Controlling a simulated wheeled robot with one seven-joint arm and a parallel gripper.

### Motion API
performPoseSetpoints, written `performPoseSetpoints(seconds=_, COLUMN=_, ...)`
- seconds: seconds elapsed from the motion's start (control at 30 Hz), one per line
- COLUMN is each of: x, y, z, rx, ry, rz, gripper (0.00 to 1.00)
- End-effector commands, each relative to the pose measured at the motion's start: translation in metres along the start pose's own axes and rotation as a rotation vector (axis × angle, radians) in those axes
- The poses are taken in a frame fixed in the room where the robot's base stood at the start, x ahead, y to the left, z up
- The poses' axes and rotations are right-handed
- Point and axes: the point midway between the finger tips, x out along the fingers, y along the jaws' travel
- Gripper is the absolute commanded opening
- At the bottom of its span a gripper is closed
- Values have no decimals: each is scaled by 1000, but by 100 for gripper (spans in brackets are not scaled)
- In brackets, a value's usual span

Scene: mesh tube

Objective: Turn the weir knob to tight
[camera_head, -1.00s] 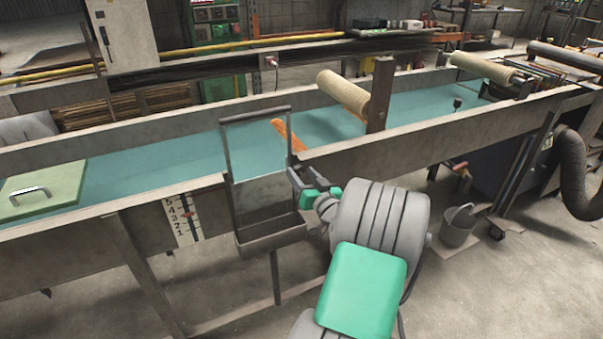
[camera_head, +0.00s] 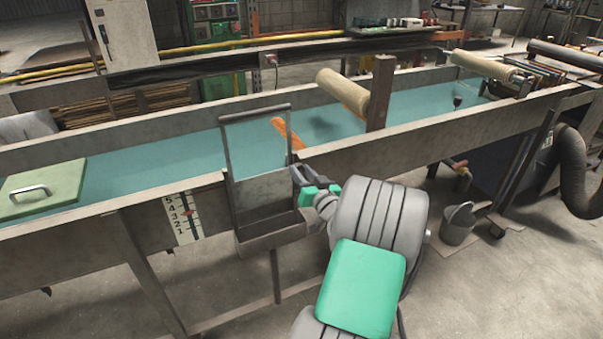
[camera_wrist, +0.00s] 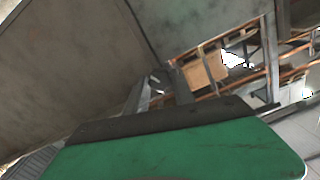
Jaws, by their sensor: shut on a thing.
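The weir (camera_head: 262,188) is a grey metal plate in an upright handled frame, set at the near wall of the water channel. A grey open box hangs below it. My gripper (camera_head: 299,178) is at the right edge of the weir, with its dark fingers closed. The weir knob cannot be made out; the fingers cover the spot they grip. In the wrist view, my gripper (camera_wrist: 163,86) shows as grey fingers close together beyond a green housing, near a grey metal wall. What lies between them is too small to tell, and the knob's turn cannot be read.
The channel's near wall (camera_head: 440,131) runs right of my gripper. A numbered scale with a red mark (camera_head: 184,216) is on the left. A green lid with a handle (camera_head: 45,187) covers the channel's left end. A grey bucket (camera_head: 459,223) stands on the floor at right.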

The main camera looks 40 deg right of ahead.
Motion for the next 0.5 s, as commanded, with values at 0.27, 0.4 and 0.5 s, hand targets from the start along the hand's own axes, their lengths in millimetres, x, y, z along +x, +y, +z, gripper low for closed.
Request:
performPoseSetpoints(seconds=0.27, x=0, y=0, z=0, rx=18, ry=-1, rz=0, gripper=0)
performPoseSetpoints(seconds=0.4, x=0, y=0, z=1, rx=66, ry=-1, rz=0, gripper=0)
performPoseSetpoints(seconds=0.5, x=0, y=0, z=1, rx=121, ry=-1, rz=0, gripper=0)
